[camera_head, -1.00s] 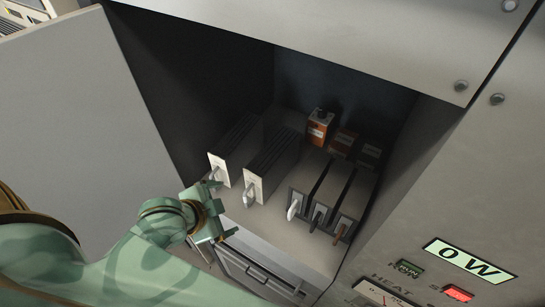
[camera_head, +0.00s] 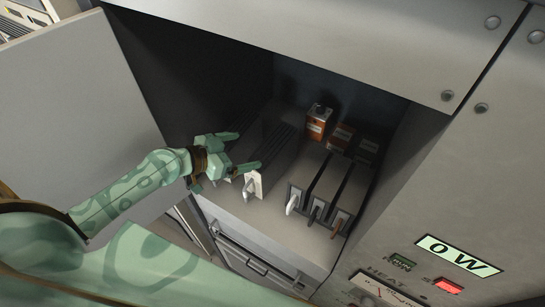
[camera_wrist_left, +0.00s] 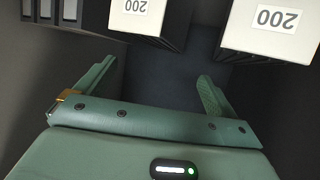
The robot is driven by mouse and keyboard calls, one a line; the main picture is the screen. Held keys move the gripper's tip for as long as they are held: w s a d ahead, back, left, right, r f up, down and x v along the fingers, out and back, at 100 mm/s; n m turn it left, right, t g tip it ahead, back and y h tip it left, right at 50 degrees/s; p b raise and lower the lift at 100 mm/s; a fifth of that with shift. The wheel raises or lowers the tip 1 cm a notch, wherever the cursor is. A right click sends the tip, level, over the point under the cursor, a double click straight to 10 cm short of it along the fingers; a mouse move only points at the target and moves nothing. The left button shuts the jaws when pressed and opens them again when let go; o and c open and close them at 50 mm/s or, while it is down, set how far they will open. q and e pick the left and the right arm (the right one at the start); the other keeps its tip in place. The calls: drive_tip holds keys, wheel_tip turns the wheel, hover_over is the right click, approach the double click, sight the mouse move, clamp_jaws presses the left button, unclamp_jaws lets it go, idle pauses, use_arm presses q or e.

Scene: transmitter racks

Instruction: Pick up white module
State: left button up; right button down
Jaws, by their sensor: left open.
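Several dark slim modules stand on the shelf of an open cabinet. Three with white, dark and brown handles stand close together at the right; the white-handled one (camera_head: 293,200) is leftmost of these. Left of them is a larger module with a white front plate and pale handle (camera_head: 253,187). Another white-fronted module is mostly hidden behind my left gripper (camera_head: 247,150). That gripper is open, with its fingers over the two larger modules. In the left wrist view, the open fingers show nothing between them; white faces marked 200 (camera_wrist_left: 137,18) (camera_wrist_left: 270,25) lie beyond. My right gripper is not in view.
Small orange-and-white boxes (camera_head: 318,122) stand at the back of the shelf. The open cabinet door (camera_head: 75,95) is at the left. A panel with a lit display (camera_head: 457,255) is at the right.

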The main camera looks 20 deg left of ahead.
sight(269, 149)
use_arm(q)
drive_tip(key=x, duration=0.4)
drive_tip(key=b+x, duration=0.1)
drive_tip(key=x, duration=0.4)
drive_tip(key=shift+s+d+f, duration=0.15)
drive_tip(key=shift+s+f, duration=0.05)
drive_tip(key=shift+f, duration=0.2)
drive_tip(key=shift+s, duration=0.15)
drive_tip(key=c, duration=0.7)
drive_tip(key=shift+s, duration=0.15)
clamp_jaws()
